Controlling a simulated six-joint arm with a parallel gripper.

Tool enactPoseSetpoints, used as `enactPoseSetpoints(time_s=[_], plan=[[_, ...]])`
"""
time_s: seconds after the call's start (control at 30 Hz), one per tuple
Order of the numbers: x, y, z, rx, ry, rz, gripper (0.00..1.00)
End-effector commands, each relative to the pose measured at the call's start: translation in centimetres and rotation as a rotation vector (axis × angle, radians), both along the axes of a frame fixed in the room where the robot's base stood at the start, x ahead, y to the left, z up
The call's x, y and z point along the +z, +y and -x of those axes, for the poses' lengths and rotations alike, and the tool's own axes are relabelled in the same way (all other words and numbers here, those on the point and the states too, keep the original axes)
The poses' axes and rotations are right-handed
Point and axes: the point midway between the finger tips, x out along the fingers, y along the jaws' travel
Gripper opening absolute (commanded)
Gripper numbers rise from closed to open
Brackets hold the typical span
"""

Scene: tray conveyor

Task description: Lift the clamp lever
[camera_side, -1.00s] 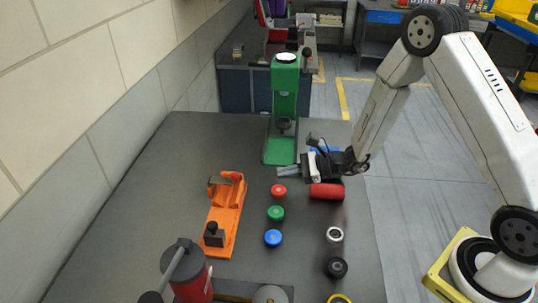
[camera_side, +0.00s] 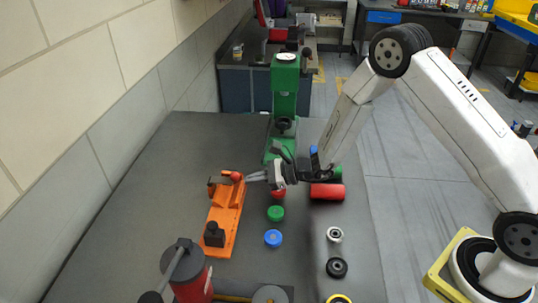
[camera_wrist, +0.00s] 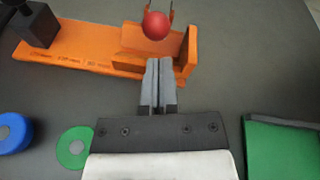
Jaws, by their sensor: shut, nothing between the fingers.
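The orange clamp fixture (camera_side: 225,215) lies on the grey table, with its clamp lever at the far end, tipped by a red ball knob (camera_side: 236,176). A small gap seems to separate the tips from the knob; contact is unclear.
A green puck (camera_side: 276,213) and a blue puck (camera_side: 273,238) lie right of the fixture; a red puck (camera_side: 278,193) is partly hidden below my gripper. A red cylinder (camera_side: 327,191) lies further right. A green press (camera_side: 285,90) stands behind. The table left of the fixture is clear.

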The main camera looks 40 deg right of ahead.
Motion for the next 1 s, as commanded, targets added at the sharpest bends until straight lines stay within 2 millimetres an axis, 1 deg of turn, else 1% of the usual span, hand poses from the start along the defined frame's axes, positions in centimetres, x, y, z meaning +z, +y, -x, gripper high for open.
enactPoseSetpoints(time_s=[0.1,0.23,0.67,1.0], plan=[[-0.29,0.69,-0.56,0.0,0.001,-0.001,0.0],[-0.39,1.02,-0.83,0.0,0.001,-0.001,0.0],[-0.36,1.04,-0.87,-0.001,0.002,0.001,0.0],[0.08,1.08,-0.9,0.001,0.031,0.032,0.0]])
